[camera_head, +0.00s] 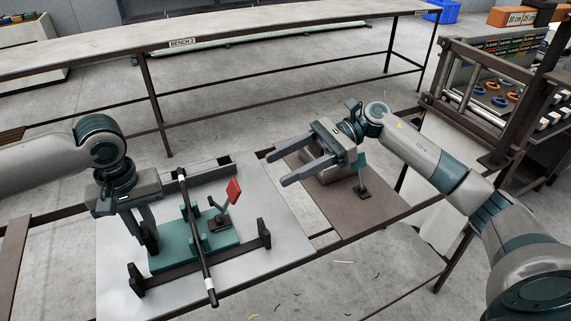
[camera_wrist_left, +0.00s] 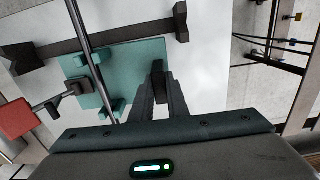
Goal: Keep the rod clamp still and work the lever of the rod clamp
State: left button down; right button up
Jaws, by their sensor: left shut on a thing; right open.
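The rod clamp is a teal plate with raised blocks (camera_head: 225,240), lying on a pale board; it also shows in the left wrist view (camera_wrist_left: 113,62). Its lever has a grey arm and a red paddle (camera_head: 234,190), which stands raised and tilted. The paddle is at the left edge of the wrist view (camera_wrist_left: 15,119). A long dark rod (camera_head: 195,235) runs across the clamp. My left gripper (camera_head: 148,245) points down at the clamp's left edge, shut on a dark upright part of it (camera_wrist_left: 158,68). My right gripper (camera_head: 276,169) is open and empty, right of and beyond the paddle.
Dark rail brackets (camera_head: 264,233) flank the clamp at the board's front. A brown board (camera_head: 385,210) with another small fixture (camera_head: 361,185) lies under the right arm. A long bench (camera_head: 240,30) stands behind, and a shelf rack with small parts (camera_head: 500,85) at the right.

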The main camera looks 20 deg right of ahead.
pick_arm(q)
jog(key=c, duration=1.6)
grip_release()
jog(key=shift+c, duration=0.2)
jog(key=shift+o, duration=0.6)
jog(key=o, duration=0.4)
jog(key=shift+c, duration=0.2)
jog(key=shift+r, duration=0.15)
jog(key=shift+r+p, duration=3.35)
jog(key=shift+p, duration=0.8)
jog(key=shift+r, duration=0.1)
